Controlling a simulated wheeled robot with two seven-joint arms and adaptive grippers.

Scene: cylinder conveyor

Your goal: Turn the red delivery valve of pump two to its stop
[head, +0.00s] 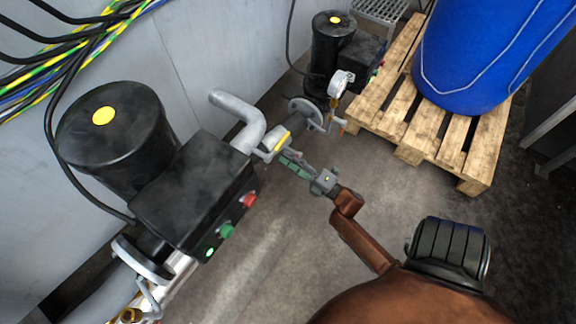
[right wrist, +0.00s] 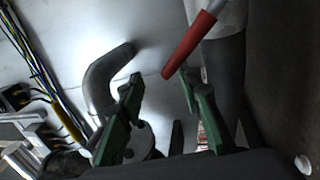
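The red valve handle (right wrist: 194,44) shows in the right wrist view as a slanting bar, its lower end close to the tip of the right-hand finger. I cannot make it out in the head view. My right gripper (head: 287,156) reaches from the lower right toward the pipework between the two pumps. In the right wrist view its green fingers (right wrist: 160,76) stand apart with nothing between them. Whether the finger touches the handle I cannot tell. The near black pump (head: 118,135) and far black pump (head: 333,45) show no readable number. My left gripper is out of view.
A grey bent pipe (head: 248,122) rises by the near pump's control box (head: 195,195). A pressure gauge (head: 340,84) sits by the far pump. A wooden pallet (head: 420,125) bears a blue drum (head: 485,50). Cables (head: 70,65) run along the wall. The middle floor is clear.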

